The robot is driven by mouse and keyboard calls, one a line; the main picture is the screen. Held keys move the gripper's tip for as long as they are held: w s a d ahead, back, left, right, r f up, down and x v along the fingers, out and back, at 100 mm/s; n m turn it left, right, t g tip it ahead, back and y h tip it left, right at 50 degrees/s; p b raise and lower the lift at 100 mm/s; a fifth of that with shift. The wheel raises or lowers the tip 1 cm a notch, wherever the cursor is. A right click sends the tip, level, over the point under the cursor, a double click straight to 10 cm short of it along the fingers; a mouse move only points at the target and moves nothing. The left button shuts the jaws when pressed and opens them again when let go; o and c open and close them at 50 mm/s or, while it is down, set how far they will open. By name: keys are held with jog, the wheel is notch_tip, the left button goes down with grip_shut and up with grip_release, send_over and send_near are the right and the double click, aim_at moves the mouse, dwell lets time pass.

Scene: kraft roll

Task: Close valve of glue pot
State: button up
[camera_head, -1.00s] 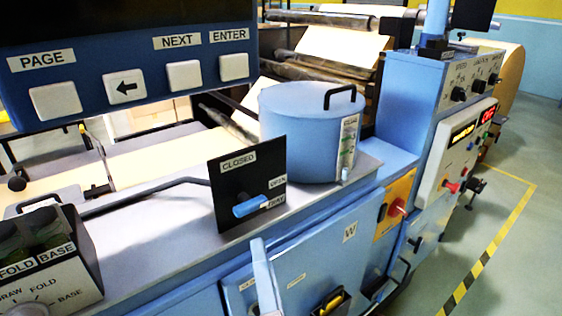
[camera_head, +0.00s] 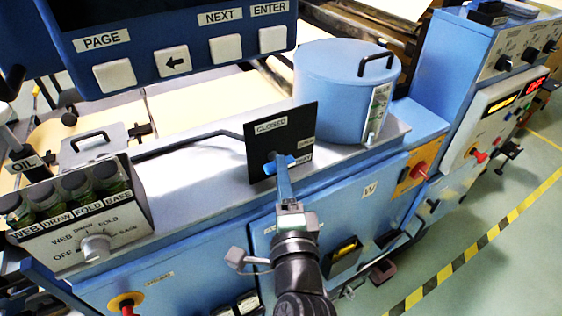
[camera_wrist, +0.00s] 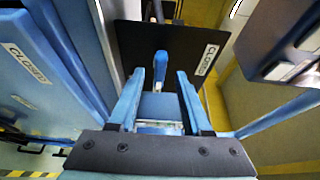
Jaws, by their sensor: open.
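The blue glue pot (camera_head: 322,90), a drum with a black lid handle, stands on the bench behind a black valve plate (camera_head: 262,140). The plate reads CLOSED at its top and has smaller labels at its right edge. A blue valve lever (camera_head: 299,160) sits low on the plate and points right, towards those labels. My gripper (camera_head: 283,170) is at the plate, its fingers partly covering the lever. In the wrist view my open gripper (camera_wrist: 160,78) has the blue lever (camera_wrist: 160,66) between its fingers, with gaps on both sides. Contact with the lever is not visible.
A button panel (camera_head: 170,50) hangs at upper left. An oil box (camera_head: 85,215) with a dial stands on the bench at left. A blue cabinet (camera_head: 375,205) is below the plate, and a control panel (camera_head: 495,125) is at right. Open floor lies at lower right.

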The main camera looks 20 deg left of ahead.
jog(key=shift+x, duration=1.05)
grip_shut()
